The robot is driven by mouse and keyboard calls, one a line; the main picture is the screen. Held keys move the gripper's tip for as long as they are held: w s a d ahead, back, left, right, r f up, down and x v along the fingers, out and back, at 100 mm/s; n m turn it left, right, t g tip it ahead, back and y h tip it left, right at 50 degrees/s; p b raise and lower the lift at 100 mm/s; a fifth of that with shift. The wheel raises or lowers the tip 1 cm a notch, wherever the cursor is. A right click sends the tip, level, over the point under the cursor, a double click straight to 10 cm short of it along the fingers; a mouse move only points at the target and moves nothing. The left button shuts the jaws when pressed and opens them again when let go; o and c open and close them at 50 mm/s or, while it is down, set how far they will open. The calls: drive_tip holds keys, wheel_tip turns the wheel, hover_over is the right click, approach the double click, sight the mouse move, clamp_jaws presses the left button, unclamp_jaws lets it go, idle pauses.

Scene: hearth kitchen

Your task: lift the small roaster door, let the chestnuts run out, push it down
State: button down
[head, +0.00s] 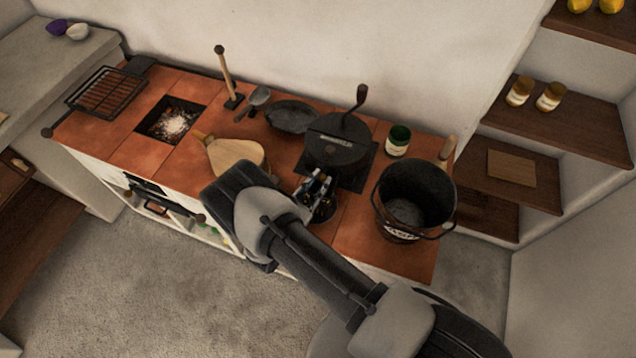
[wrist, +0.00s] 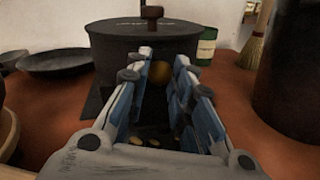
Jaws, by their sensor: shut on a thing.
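The roaster (head: 338,150) is a round black pot with a lid and crank, standing on a dark plate on the brick-red counter. It also fills the upper middle of the wrist view (wrist: 115,45). My gripper (head: 319,187) is at its front, shut on a round brown knob (wrist: 160,72) between the fingertips. The small door behind the knob is hidden by my fingers, so I cannot tell how high it stands. A dark bowl (head: 325,212) sits below my gripper. A few small yellowish pieces, perhaps chestnuts (wrist: 152,142), show low between the fingers.
A black bucket (head: 413,200) stands right of the roaster, with a green jar (head: 397,140) behind. Bellows (head: 233,156), a dark pan (head: 292,117) and a ladle (head: 259,97) lie left. Farther left are glowing embers (head: 172,122) and a grill rack (head: 105,92).

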drive_tip(key=shift+s+f, duration=0.1)
drive_tip(key=shift+f, duration=0.1)
drive_tip(key=c, duration=1.4)
unclamp_jaws()
drive_tip(key=shift+r, duration=0.15)
